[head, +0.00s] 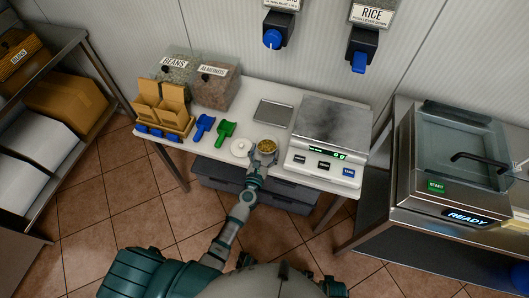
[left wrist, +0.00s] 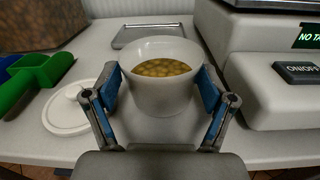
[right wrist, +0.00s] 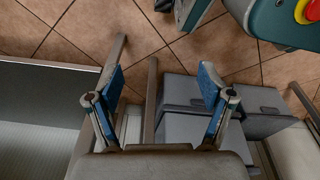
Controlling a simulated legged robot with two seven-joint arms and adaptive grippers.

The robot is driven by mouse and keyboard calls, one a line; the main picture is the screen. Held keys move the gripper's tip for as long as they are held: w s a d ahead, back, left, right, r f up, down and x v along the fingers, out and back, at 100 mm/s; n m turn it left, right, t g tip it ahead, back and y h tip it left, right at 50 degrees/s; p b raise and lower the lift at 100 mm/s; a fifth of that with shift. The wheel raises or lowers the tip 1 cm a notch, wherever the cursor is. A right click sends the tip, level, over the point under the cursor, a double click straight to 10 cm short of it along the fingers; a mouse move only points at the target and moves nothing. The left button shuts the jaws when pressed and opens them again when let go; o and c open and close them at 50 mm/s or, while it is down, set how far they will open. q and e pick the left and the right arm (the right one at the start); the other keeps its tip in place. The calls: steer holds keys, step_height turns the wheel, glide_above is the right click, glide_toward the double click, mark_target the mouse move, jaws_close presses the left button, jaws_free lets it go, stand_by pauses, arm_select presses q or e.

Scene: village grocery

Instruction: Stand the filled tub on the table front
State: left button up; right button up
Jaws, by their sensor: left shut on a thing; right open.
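The filled tub (left wrist: 165,98) is a white round tub with yellowish-brown beans inside. In the left wrist view it stands upright between the blue pads of my left gripper (left wrist: 165,105), which is shut on it. In the head view the tub (head: 267,146) is at the front part of the white table (head: 225,155), and my left gripper (head: 262,158) reaches it from the front. Whether its base touches the table is hard to tell. My right gripper (right wrist: 160,100) is open and empty, low beside the table, above the tiled floor.
A white lid (head: 241,147) lies just left of the tub. The scale (head: 330,130) stands close on its right. Green (head: 225,130) and blue (head: 202,125) scoops lie to the left. A grey flat tray (head: 273,113) lies behind.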

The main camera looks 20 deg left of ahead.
arm_select(q)
steer(key=shift+d+f, duration=0.1)
steer(key=shift+d, duration=0.3)
steer(key=shift+a, duration=0.2)
steer(key=o, duration=0.9)
steer(key=shift+a, duration=0.2)
steer(key=shift+o, duration=0.8)
steer(key=shift+a, duration=0.15)
arm_select(e)
steer(key=shift+w+a+r, duration=0.15)
steer(key=shift+w+r, duration=0.15)
steer(key=shift+r, duration=0.15)
